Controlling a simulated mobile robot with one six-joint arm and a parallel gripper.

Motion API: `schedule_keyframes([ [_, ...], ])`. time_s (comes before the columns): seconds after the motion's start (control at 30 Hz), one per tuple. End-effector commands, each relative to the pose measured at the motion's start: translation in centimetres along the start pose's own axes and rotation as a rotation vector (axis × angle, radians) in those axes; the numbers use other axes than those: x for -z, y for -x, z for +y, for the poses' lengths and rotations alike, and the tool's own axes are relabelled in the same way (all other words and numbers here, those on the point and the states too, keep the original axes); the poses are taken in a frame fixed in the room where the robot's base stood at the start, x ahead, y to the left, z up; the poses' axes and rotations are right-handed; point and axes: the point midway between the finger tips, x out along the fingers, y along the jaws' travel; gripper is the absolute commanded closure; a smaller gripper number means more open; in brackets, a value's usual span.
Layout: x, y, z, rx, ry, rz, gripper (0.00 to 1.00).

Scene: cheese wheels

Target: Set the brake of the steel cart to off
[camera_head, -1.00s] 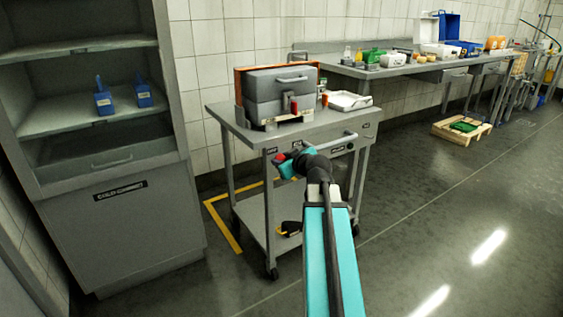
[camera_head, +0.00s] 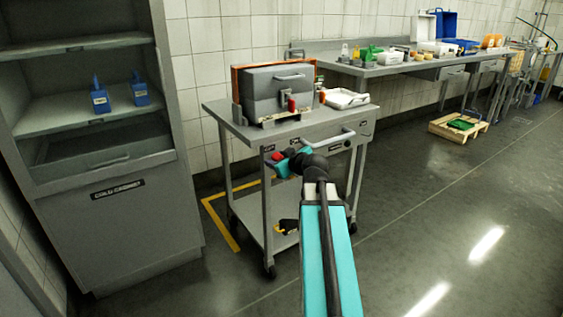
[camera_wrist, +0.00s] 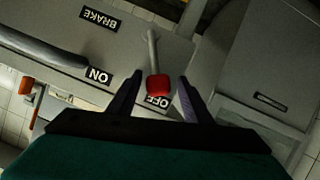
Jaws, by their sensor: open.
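The steel cart (camera_head: 246,190) stands ahead of me, with a dark label strip on its front. Its brake lever (camera_wrist: 152,50) shows in the wrist view as a thin metal rod with a red knob (camera_wrist: 158,86). The red knob also shows in the head view (camera_head: 278,156). In the wrist view the knob overlaps the OFF label (camera_wrist: 164,101). The ON label (camera_wrist: 98,75) lies to its left and the BRAKE label (camera_wrist: 100,19) above. My gripper (camera_wrist: 158,84) is open, a finger on each side of the knob, with gaps visible on both sides.
A grey handle bar (camera_head: 328,142) runs along the cart's front, close to my wrist. A grey case (camera_head: 272,92) and white tray (camera_head: 345,98) sit on the cart top. A cold cabinet (camera_head: 118,230) stands left.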

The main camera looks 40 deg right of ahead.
Motion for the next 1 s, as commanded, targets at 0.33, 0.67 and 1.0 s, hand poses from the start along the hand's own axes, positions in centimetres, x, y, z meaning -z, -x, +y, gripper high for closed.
schedule_keyframes([
  [0.33, 0.1, 2.5, 0.1, -0.003, 0.000, 0.001, 0.55],
  [0.67, -0.1, 5.7, 0.0, -0.002, 0.000, 0.001, 0.55],
  [1.0, -0.1, 5.8, 0.0, 0.002, 0.002, 0.003, 0.55],
])
